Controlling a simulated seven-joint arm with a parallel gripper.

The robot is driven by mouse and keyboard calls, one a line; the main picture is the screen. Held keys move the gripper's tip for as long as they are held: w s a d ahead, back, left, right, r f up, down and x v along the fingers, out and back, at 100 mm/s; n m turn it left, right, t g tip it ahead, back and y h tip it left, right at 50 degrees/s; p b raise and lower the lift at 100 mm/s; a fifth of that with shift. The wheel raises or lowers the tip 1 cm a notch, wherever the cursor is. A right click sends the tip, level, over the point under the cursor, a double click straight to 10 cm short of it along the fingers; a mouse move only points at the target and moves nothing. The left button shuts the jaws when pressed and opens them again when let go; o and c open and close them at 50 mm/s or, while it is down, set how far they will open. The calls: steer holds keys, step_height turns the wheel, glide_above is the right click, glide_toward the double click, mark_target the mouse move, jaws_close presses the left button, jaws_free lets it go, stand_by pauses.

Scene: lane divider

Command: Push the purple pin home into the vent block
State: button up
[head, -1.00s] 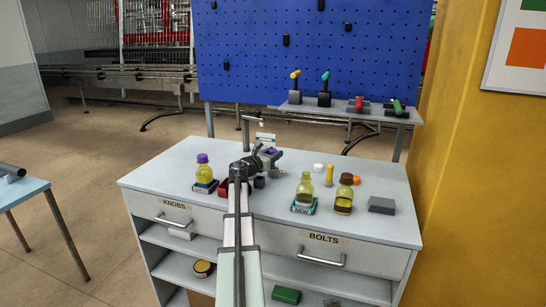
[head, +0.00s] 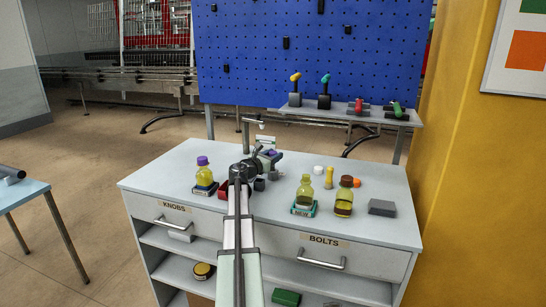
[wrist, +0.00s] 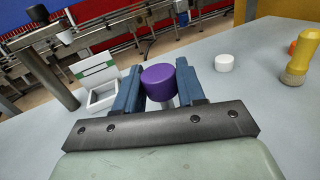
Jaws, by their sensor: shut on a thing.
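The purple pin (wrist: 158,82) stands between the two blue fingers of my gripper (wrist: 158,70) in the wrist view, with a pale shaft showing below its wide head. My gripper is shut on it. In the head view the purple pin (head: 271,153) shows as a small patch at the end of my gripper (head: 264,157), over the worktop. A grey block (head: 277,158) right beside it may be the vent block, but it is mostly hidden by my gripper. I cannot tell how deep the pin sits in it.
A purple-capped bottle (head: 203,175) and a red bin (head: 224,188) stand left. Small dark blocks (head: 259,184) lie close by. Right are two more bottles (head: 304,194), a yellow peg (head: 329,177), a white cap (wrist: 224,62) and a grey block (head: 382,207). A white tray (wrist: 103,97) stands beyond my left finger.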

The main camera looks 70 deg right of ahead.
steer(key=shift+f, duration=1)
stand_by(0.7)
steer(key=o, duration=1.1)
steer(key=shift+o, duration=0.2)
steer(key=shift+a, duration=0.1)
steer(key=v, duration=0.7)
steer(key=shift+a, duration=0.25)
steer(key=shift+w, duration=0.1)
